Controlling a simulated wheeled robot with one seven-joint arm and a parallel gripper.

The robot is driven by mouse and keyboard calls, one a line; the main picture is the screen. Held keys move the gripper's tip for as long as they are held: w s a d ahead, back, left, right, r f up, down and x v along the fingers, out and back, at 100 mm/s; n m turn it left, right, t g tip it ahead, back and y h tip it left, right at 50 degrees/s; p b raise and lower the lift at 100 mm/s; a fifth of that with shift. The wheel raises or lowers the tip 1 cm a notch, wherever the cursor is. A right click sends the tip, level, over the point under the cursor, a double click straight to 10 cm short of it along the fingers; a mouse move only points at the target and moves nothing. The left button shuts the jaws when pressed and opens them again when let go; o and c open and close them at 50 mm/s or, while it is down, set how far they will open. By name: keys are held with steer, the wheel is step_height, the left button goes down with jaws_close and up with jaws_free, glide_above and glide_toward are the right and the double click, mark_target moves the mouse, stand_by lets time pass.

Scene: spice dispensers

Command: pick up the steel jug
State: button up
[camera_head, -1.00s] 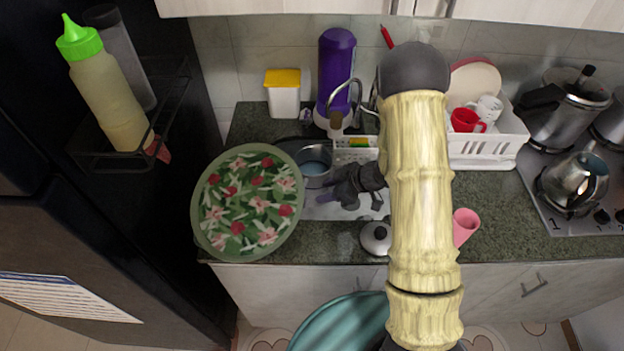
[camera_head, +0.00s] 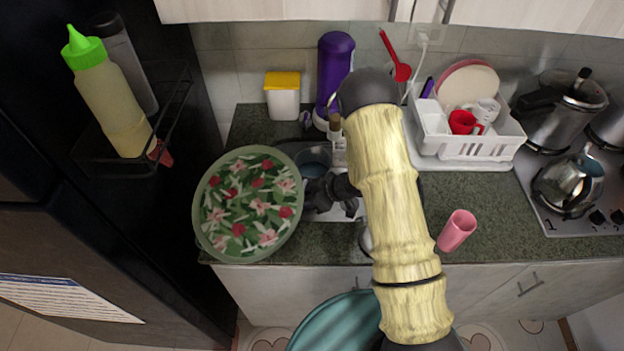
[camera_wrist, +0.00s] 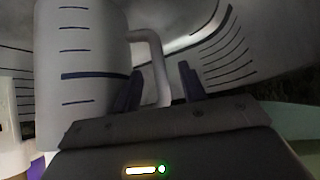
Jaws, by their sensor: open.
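The steel jug (camera_head: 313,160) stands at the sink, right of the floral tray, partly hidden by my arm. In the wrist view the jug (camera_wrist: 85,65) is a grey metal body with dark measuring lines, and its bent handle (camera_wrist: 154,55) faces me. My gripper (camera_wrist: 158,88) is open, with one dark finger on each side of the handle. I cannot tell whether a finger touches it. In the head view my gripper (camera_head: 316,194) is a dark shape just in front of the jug.
A round floral tray (camera_head: 248,204) is close on the left. A purple bottle (camera_head: 335,65) and a yellow-lidded box (camera_head: 283,95) stand behind. A white dish rack (camera_head: 480,148), a pink cup (camera_head: 457,230) and a steel kettle (camera_head: 568,187) are on the right.

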steer(key=shift+a+f, duration=0.1)
steer(key=shift+a, duration=0.2)
steer(key=shift+w+d, duration=0.1)
steer(key=shift+d, duration=0.2)
steer(key=shift+c, duration=0.3)
steer(key=c, duration=0.7)
steer(key=shift+a, duration=0.1)
jaws_close()
stand_by(0.3)
